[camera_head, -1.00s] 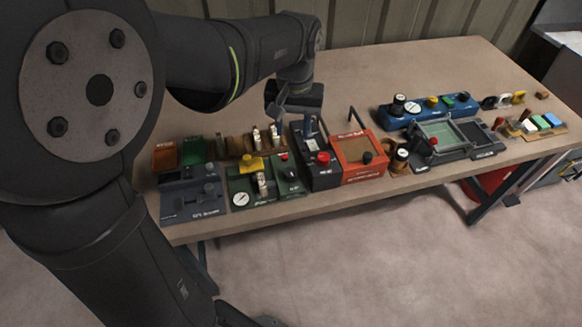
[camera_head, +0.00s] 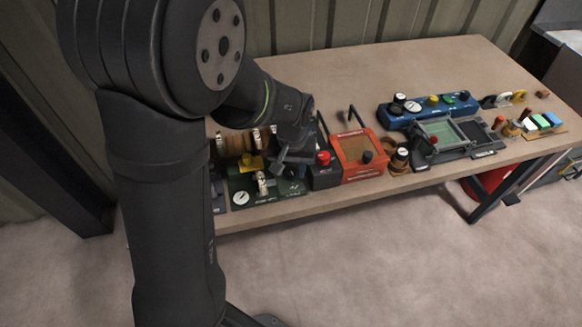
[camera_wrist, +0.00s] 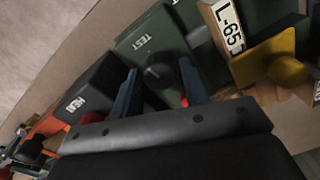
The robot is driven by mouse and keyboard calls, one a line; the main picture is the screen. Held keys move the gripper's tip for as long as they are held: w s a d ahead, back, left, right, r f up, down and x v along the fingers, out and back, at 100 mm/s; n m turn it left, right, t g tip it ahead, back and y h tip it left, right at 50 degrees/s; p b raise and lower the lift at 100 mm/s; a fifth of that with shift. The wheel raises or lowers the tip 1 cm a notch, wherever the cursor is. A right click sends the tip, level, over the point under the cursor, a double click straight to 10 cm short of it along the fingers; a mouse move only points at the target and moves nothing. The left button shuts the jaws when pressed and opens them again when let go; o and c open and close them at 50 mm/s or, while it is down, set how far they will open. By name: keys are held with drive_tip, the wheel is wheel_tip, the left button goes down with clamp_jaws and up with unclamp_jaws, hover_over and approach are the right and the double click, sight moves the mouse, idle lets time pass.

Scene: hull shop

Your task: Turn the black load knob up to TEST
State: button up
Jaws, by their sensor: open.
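The black load knob (camera_wrist: 158,73) stands on a green panel (camera_wrist: 139,48) with the word TEST printed beside the knob in the wrist view. My gripper (camera_wrist: 160,84) is open, with one blue-grey finger on each side of the knob in that view. A gap shows between the knob and each finger; I cannot tell how far down the fingers reach. In the head view my gripper (camera_head: 288,160) is over the green unit (camera_head: 290,188) and hides the knob there. The knob's pointer direction is not clear.
A dark box with a red button (camera_head: 322,158) stands right of my gripper, then an orange box (camera_head: 362,142). To the left are a yellow part (camera_head: 250,162) and upright tagged pieces. A red part (camera_wrist: 185,68) sits close by the right finger.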

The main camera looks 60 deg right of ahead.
sight(293, 171)
drive_tip(key=c, duration=0.7)
drive_tip(key=shift+m, duration=0.7)
drive_tip(key=o, duration=0.7)
wheel_tip(293, 171, up, 18)
drive_tip(key=shift+s+f, duration=0.2)
drive_tip(key=shift+f, duration=0.05)
